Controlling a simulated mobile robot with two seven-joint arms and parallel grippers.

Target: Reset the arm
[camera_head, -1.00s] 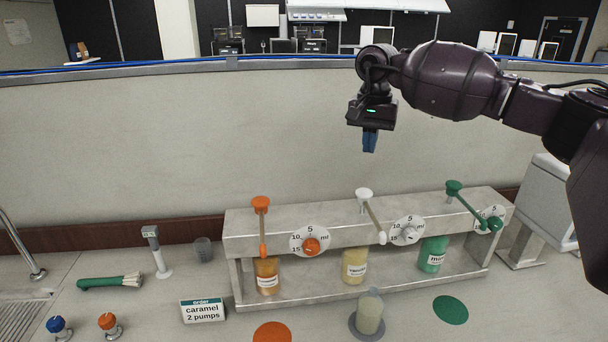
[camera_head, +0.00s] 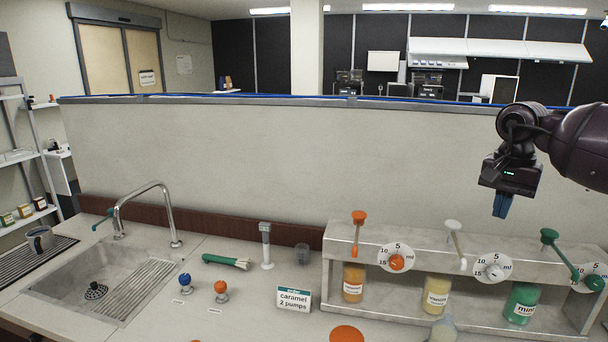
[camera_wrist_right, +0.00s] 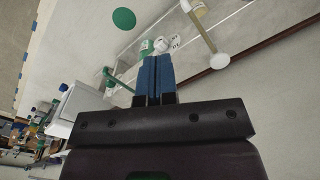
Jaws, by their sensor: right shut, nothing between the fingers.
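My right gripper (camera_head: 502,205) hangs at the right of the head view, blue fingers pointing down and closed together, with nothing between them. It is above the syrup dispenser stand (camera_head: 345,232), in front of the grey partition and clear of the pumps. In the right wrist view its blue fingers (camera_wrist_right: 155,78) are pressed together, with the dispenser and a white pump knob (camera_wrist_right: 220,61) beyond. My left gripper is not in view.
The stand holds caramel (camera_head: 353,283), vanilla (camera_head: 436,295) and mint (camera_head: 521,304) bottles with pump levers. An order card (camera_head: 293,298) reads caramel, 2 pumps. A sink (camera_head: 75,275) with a faucet (camera_head: 170,205) is at left. The air left of my gripper is free.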

